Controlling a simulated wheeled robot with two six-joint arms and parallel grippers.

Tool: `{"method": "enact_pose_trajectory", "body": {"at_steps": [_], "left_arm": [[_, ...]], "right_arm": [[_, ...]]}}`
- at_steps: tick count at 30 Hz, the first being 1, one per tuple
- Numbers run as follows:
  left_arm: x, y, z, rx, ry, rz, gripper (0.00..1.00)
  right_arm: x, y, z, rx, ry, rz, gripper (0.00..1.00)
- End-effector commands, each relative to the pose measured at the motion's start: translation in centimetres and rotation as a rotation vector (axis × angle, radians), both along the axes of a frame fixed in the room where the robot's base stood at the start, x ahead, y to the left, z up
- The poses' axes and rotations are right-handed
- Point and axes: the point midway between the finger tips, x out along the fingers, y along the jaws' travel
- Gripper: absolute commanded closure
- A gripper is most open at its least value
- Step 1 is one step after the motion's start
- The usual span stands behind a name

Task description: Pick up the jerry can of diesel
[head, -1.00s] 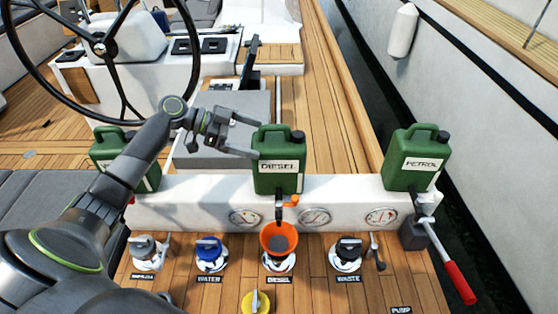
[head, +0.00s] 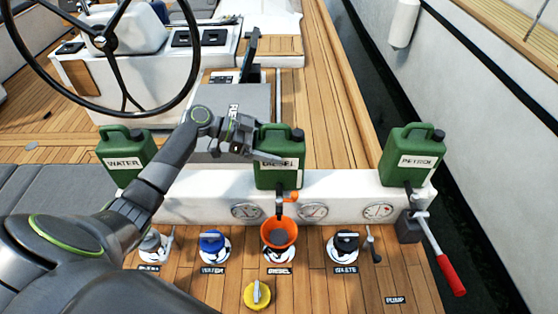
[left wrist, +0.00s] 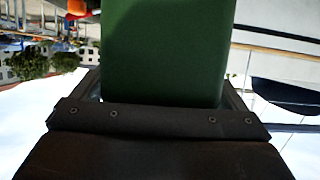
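The diesel jerry can (head: 281,179) is green, with a black cap and a white label, and stands upright on the white ledge behind the orange funnel. My left gripper (head: 265,148) reaches it from the left. One finger crosses the front face over the top of the label; the other is hidden behind the can. In the left wrist view the green can (left wrist: 165,50) fills the space between the fingers, close to the palm. The fingers look open around it, and no firm grip shows. My right gripper is in neither view.
Green cans labelled water (head: 124,152) and petrol (head: 411,155) stand on the same white ledge (head: 340,187). An orange funnel (head: 279,234) sits in front of the diesel can. A red-handled lever (head: 450,275) is at right. A steering wheel (head: 100,45) is at back left.

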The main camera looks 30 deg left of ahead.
Motion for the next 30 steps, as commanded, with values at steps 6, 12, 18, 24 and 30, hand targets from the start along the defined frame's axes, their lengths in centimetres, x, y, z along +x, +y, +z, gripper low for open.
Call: {"method": "enact_pose_trajectory", "body": {"at_steps": [6,12,18,24,30], "left_arm": [[0.0,0.0,0.0,0.000,0.000,0.000,0.35],[0.0,0.0,0.1,0.000,-0.001,0.000,0.62],[0.0,0.0,0.1,-0.001,-0.001,0.000,0.88],[0.1,-0.1,0.4,-0.003,-0.006,-0.002,0.91],[0.1,0.0,1.1,0.000,-0.009,-0.002,0.91]], "right_arm": [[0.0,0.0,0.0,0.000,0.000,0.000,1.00],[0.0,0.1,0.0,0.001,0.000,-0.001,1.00],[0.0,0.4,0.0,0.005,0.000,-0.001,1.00],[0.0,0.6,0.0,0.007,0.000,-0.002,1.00],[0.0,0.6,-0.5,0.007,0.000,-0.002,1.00]]}}
